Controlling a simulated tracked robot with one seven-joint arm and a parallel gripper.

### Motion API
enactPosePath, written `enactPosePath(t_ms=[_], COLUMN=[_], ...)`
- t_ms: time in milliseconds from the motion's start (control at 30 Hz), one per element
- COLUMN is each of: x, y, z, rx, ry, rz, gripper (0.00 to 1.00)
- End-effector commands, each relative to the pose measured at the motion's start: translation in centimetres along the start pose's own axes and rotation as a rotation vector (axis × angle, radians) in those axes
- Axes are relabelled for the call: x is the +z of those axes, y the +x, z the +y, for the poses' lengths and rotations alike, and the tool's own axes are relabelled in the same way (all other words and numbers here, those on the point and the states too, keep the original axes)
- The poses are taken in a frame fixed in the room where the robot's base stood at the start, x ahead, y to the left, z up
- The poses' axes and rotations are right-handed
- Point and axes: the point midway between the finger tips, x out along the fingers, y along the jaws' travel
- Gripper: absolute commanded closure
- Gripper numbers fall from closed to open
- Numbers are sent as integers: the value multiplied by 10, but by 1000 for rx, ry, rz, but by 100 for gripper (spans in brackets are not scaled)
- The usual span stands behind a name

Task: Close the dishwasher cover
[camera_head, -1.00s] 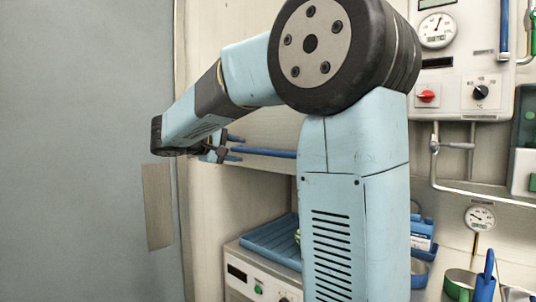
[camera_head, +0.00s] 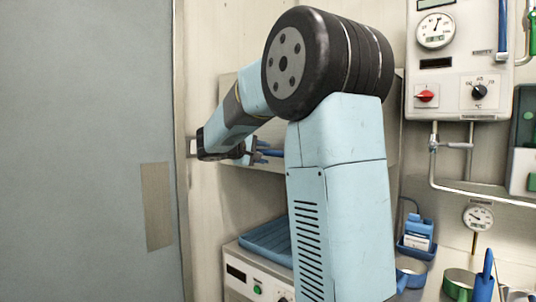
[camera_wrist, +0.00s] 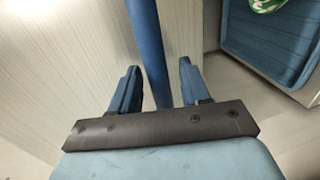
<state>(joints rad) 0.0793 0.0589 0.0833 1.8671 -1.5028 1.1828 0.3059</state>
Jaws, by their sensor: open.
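The dishwasher cover (camera_head: 274,130) stands raised behind my arm, above the machine's front panel (camera_head: 255,283). Its blue bar handle (camera_head: 272,152) runs along its lower front and is partly hidden by my arm. My gripper (camera_head: 256,151) is at the handle's left part, with its jaws open. In the wrist view the blue bar (camera_wrist: 150,45) runs between the two blue fingers of my gripper (camera_wrist: 157,88), with a gap visible on each side. I cannot tell how deep the bar sits between them.
A blue tray (camera_head: 262,246) lies on the machine below the cover; it also shows in the wrist view (camera_wrist: 270,45) with something green and white. A grey door (camera_head: 80,150) fills the left. A control box (camera_head: 460,60), pipes and green pots (camera_head: 459,284) are on the right.

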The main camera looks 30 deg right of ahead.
Motion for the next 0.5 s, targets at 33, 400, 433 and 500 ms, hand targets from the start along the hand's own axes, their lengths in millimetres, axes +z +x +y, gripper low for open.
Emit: enactPosePath(t_ms=[33,400,433,500], x=[0,1,1,1], y=[4,10,10,10], z=[0,0,0,0], rx=[0,0,0,0], ry=[0,1,1,1], rz=[-1,-1,-1,-1], gripper=[54,54,54,60])
